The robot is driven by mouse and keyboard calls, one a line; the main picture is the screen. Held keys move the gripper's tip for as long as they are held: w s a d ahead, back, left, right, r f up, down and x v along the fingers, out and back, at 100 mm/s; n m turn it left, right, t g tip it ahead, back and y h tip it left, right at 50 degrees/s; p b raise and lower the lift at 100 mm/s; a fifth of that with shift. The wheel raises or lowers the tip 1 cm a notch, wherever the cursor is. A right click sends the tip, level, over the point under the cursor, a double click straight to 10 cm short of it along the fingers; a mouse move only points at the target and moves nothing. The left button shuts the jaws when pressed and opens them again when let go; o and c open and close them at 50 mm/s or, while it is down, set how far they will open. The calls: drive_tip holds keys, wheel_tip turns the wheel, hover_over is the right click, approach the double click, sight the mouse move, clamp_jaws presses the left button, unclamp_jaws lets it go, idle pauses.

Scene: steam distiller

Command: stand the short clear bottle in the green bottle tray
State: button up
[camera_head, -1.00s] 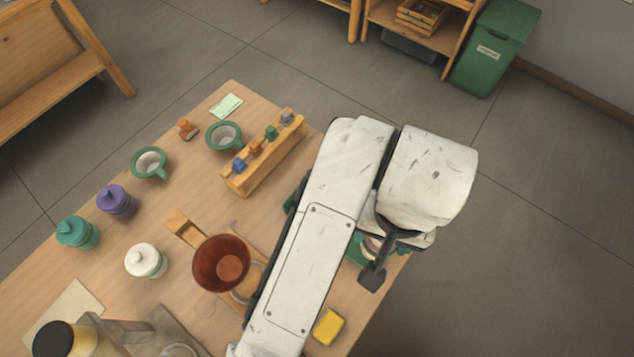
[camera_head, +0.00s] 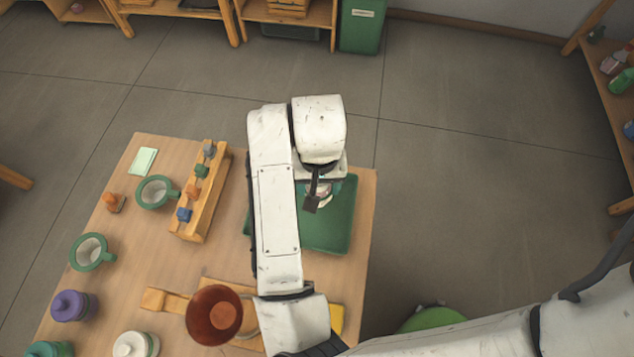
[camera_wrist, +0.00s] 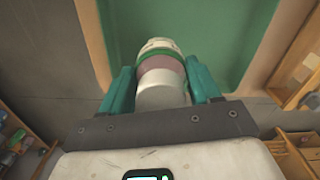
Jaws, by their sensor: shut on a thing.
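The short bottle (camera_wrist: 162,75) is pale, with a green band and a mauve band. In the wrist view it stands between the two teal fingers of my gripper (camera_wrist: 162,68), which is shut on it. The green bottle tray (camera_wrist: 232,35) lies behind and beneath the bottle in that view. In the head view the green tray (camera_head: 335,225) is at the table's right end, and my arm covers its left part. Only a little of the bottle shows there beside my wrist. I cannot tell whether its base touches the tray.
A wooden rack (camera_head: 203,205) with several coloured pieces stands left of my arm. A brown bowl (camera_head: 214,314), a yellow block (camera_head: 337,319), green-rimmed cups (camera_head: 155,192) and lidded jars (camera_head: 72,306) are on the table (camera_head: 140,245). No other object shows on the tray's visible part.

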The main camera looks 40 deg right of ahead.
drive_tip(key=shift+w+d+f, duration=0.35)
drive_tip(key=shift+w+f, duration=0.15)
drive_tip(key=shift+f, duration=1.85)
drive_tip(key=shift+f, duration=0.1)
drive_tip(key=o, duration=1.3)
